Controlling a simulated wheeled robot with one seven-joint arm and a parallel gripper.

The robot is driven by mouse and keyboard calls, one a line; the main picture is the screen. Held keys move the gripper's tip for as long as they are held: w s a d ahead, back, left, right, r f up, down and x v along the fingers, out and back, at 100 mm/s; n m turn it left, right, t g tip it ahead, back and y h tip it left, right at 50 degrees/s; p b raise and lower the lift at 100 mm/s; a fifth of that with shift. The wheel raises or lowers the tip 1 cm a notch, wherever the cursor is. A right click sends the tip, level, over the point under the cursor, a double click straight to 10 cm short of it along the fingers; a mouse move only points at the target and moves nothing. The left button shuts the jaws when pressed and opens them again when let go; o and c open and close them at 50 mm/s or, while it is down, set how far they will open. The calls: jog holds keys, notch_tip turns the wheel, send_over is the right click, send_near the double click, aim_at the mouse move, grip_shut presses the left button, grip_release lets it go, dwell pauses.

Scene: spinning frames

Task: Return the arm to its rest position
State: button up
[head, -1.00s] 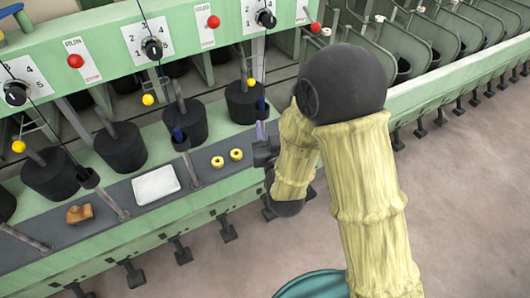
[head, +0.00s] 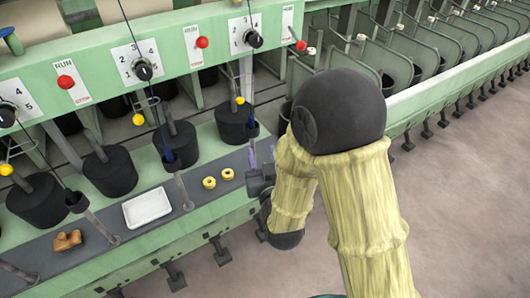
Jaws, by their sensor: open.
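My arm, in a pale yellow sleeve with dark round joints, is bent on the right side of the head view. My gripper (head: 262,157) hangs at the front edge of the green spinning frame (head: 222,212), right of two yellow rings. Its fingers look apart, with nothing seen between them. The upper arm and the dark elbow hide part of the machine behind.
On the grey ledge lie a white tray (head: 147,208), a brown piece (head: 68,240) and yellow rings (head: 209,183). Dark bobbins (head: 109,172) stand behind, below red knobs (head: 65,82) and black dials (head: 143,72). Bare floor (head: 455,220) is at the right.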

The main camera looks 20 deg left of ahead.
jog(key=shift+d, duration=0.1)
jog(key=w+d+f+m+g+h, duration=0.1)
jog(key=w+d+f+g+h, duration=0.15)
jog(key=d, duration=0.45)
jog(key=w+d+f+m+g+h, duration=0.1)
jog(key=d+m+g+h, duration=0.15)
jog(key=d, duration=0.45)
jog(key=s+d+m+g+h, duration=0.1)
jog(key=s+d+g+h, duration=0.1)
jog(key=s+d+g, duration=0.35)
jog(key=s+d+m+g+h, duration=0.2)
jog(key=s+d, duration=0.4)
jog(key=d, duration=0.5)
notch_tip(320, 180, up, 12)
jog(key=p, duration=1.2)
jog(key=shift+s+d+r+p, duration=0.15)
jog(key=shift+s+d+p, duration=0.15)
jog(key=shift+s+d, duration=0.1)
jog(key=shift+n+g, duration=0.25)
